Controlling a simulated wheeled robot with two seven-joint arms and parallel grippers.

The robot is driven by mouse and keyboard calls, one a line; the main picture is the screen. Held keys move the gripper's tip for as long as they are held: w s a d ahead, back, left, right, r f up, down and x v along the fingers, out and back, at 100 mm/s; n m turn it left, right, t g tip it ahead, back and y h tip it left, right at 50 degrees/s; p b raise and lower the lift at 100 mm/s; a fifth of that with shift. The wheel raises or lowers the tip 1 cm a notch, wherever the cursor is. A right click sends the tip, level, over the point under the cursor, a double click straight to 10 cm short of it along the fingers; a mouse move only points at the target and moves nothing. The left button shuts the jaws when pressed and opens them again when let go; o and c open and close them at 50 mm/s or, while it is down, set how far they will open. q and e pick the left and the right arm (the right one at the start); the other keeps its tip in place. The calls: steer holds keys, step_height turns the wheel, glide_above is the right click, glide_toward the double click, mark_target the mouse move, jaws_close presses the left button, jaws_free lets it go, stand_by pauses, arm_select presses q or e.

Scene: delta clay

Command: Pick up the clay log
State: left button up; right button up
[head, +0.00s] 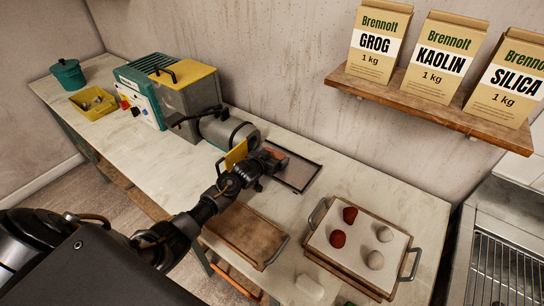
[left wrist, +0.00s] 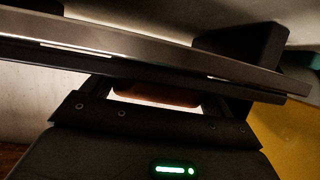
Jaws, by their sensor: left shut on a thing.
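The clay log (head: 274,153) is a small reddish-brown piece at the tip of my left gripper (head: 270,160) in the head view. The left gripper is shut on it, in front of the machine's grey barrel and over the left end of a dark shallow tray (head: 300,178). The fingers hide most of the log. In the left wrist view, a strip of the reddish-brown log (left wrist: 158,97) shows between dark gripper parts. Whether the log touches the tray cannot be told. My right gripper is not in view.
The grey machine (head: 187,100) with its barrel (head: 222,130) and a yellow plate (head: 236,154) stand close by. A brown board (head: 243,235) lies at the bench front. A handled tray (head: 355,252) with red and pale balls stands right. A shelf (head: 430,98) with bags hangs above.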

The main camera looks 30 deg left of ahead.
mark_target(272, 150)
arm_select(q)
steer(key=shift+r, duration=0.15)
steer(key=shift+r, duration=0.25)
step_height(272, 150, up, 3)
steer(key=shift+a+f+b, duration=0.15)
steer(key=shift+f+b, duration=0.05)
steer(key=shift+b, duration=0.5)
steer(key=s+a+r, duration=0.2)
steer(key=s+r, duration=0.1)
steer(key=s, duration=0.1)
steer(key=s+a+r, duration=0.2)
steer(key=s+r, duration=0.1)
steer(key=s, duration=0.1)
steer(key=s+a+r, duration=0.2)
steer(key=s+r, duration=0.1)
steer(key=s, duration=0.1)
steer(key=shift+s+r, duration=0.3)
steer(key=shift+r, duration=0.05)
